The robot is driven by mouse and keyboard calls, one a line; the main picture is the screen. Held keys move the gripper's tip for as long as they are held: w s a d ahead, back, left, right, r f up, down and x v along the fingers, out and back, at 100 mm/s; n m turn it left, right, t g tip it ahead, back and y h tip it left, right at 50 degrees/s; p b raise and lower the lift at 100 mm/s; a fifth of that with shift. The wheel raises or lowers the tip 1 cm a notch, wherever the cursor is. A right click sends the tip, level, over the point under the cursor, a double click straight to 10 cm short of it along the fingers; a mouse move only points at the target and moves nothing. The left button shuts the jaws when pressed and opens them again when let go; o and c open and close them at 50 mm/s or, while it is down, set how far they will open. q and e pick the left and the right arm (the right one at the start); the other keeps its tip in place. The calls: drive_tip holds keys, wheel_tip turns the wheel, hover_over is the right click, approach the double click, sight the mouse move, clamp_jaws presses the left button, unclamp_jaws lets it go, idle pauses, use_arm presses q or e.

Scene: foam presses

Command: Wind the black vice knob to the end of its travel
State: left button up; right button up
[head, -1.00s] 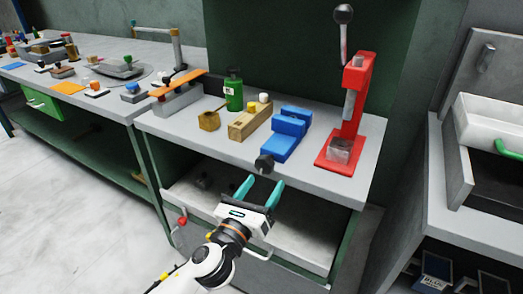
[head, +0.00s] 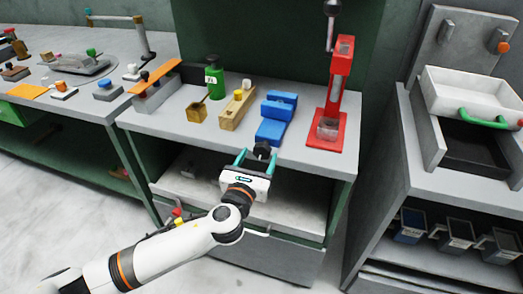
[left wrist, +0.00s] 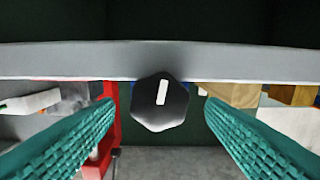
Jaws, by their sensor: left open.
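The black vice knob (head: 262,150) sits at the front of the blue vice (head: 272,131), at the bench's front edge. In the left wrist view the knob (left wrist: 160,101) is faceted, with a white mark standing nearly upright on its face. My left gripper (head: 258,160) is open, its teal fingers pointing at the knob. In the left wrist view the fingers (left wrist: 158,120) lie to the left and right of the knob, with a gap on both sides. I cannot tell how far the fingertips reach along the knob. My right gripper is not in view.
A red press (head: 331,100) stands right of the vice. A wooden block (head: 236,110) and a green bottle (head: 215,78) stand left of it. The bench's front edge (head: 315,171) runs beside the knob, above an open lower shelf (head: 300,211).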

sight(260, 153)
use_arm(q)
drive_tip(key=shift+x, duration=1.7)
drive_tip(key=c, duration=1)
drive_tip(key=shift+n, duration=1.4)
drive_tip(key=shift+a, duration=0.1)
drive_tip(key=o, duration=1)
